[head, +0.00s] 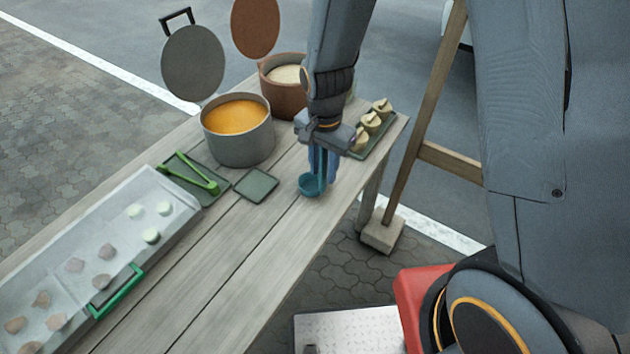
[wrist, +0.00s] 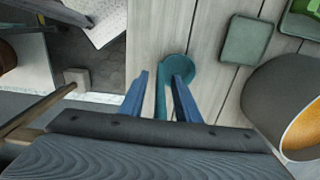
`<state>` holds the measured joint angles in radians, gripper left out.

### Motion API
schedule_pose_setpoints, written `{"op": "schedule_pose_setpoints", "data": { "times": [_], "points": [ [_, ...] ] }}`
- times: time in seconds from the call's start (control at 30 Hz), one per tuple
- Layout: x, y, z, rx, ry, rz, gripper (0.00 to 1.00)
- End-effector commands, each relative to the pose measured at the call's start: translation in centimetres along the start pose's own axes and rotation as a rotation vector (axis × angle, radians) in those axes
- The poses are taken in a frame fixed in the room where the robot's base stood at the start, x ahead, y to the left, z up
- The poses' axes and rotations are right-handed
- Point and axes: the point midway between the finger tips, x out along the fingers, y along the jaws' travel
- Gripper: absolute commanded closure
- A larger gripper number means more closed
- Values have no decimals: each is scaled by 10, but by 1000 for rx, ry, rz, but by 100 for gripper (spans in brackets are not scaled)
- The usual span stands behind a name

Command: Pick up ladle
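The teal ladle (head: 308,187) is at the table's right part, its bowl low near the planks and its handle running up between my fingers. It also shows in the wrist view (wrist: 178,74), bowl just beyond the fingertips. My gripper (head: 321,172) points down over the ladle. In the wrist view my gripper (wrist: 161,84) is open, with one blue finger on each side of the handle and a gap visible beside it. The upper handle is hidden by the gripper body. I cannot tell whether the ladle touches the table.
A grey pot (head: 240,146) of orange soup and a brown pot (head: 283,100) stand behind-left. A green square coaster (head: 256,186), a tray with green tongs (head: 190,174) and a long food tray (head: 186,225) lie left. A tray of small wooden-looking pieces (head: 385,142) is right of the gripper.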

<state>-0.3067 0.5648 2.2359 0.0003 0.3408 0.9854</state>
Motion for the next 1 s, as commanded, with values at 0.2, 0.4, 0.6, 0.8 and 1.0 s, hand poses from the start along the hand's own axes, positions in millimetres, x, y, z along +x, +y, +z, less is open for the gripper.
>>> {"op": "schedule_pose_setpoints", "data": {
  "times": [0.2,0.4,0.6,0.8,1.0],
  "points": [
    [1,0,0,-1,0,0,70],
    [1,0,0,-1,0,0,97],
    [1,0,0,0,0,0,100],
    [1,0,0,0,0,-1,100],
    [-5,0,-1,0,1,-2,100]
  ]
}}
